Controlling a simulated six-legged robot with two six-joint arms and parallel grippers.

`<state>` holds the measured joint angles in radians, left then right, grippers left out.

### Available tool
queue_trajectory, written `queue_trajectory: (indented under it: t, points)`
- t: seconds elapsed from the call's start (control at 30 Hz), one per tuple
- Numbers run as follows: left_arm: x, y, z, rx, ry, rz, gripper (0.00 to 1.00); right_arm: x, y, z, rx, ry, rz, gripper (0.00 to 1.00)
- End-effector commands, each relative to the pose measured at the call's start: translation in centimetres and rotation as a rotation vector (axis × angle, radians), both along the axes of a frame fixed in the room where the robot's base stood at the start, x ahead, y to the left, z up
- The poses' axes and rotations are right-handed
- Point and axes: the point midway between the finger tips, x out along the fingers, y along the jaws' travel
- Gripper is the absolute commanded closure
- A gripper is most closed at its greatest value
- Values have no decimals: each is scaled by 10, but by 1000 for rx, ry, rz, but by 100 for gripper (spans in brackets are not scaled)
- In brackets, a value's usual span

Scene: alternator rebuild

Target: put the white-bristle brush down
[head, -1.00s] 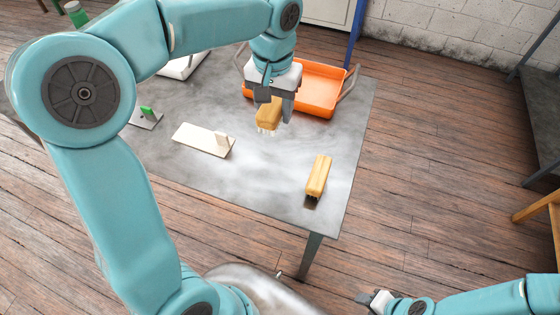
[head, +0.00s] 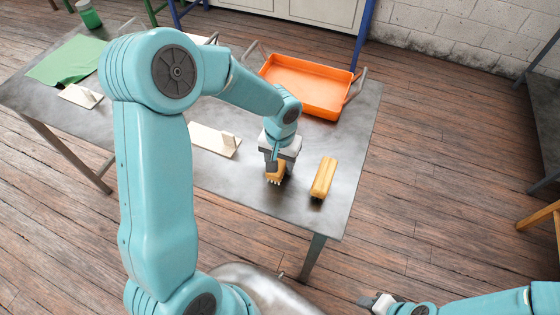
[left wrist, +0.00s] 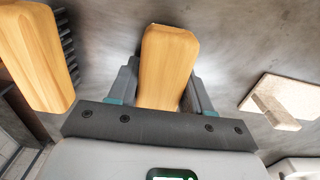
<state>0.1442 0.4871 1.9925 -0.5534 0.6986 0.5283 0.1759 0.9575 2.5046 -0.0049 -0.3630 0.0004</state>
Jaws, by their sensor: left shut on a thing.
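The white-bristle brush (head: 275,177) has a wooden block, and its pale bristles point down. My left gripper (head: 276,165) is shut on its block, which also shows between the fingers in the left wrist view (left wrist: 167,65). The brush is low over the near part of the metal table (head: 262,198); I cannot tell whether its bristles touch the top. A second wooden brush (head: 323,177) lies just to its right, apart from it. Its dark bristles show in the left wrist view (left wrist: 68,50). My right gripper (head: 378,302) is at the bottom, off the table; its jaw state is unclear.
An orange tray (head: 310,85) with side handles stands at the back right of the table. A pale plate with an upright tab (head: 213,139) lies left of the held brush.

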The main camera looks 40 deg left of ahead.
Motion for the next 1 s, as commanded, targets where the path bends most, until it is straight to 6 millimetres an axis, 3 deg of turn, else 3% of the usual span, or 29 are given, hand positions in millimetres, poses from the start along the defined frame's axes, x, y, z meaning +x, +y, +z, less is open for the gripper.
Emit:
queue_trajectory:
  t: [0.4,0.43,0.5,0.87,1.0]
  points:
    - [1,0,-8,-1,-2,0,75,0,0,-5,0,0,0,55]
    - [1,0,-6,-1,-2,0,41,0,0,-3,0,0,0,55]
    - [1,0,-6,0,-2,0,25,0,0,-2,0,0,0,55]
    - [1,0,0,1,-4,1,25,0,0,1,0,0,0,55]
    - [2,1,25,1,-8,2,25,0,0,0,0,0,0,55]
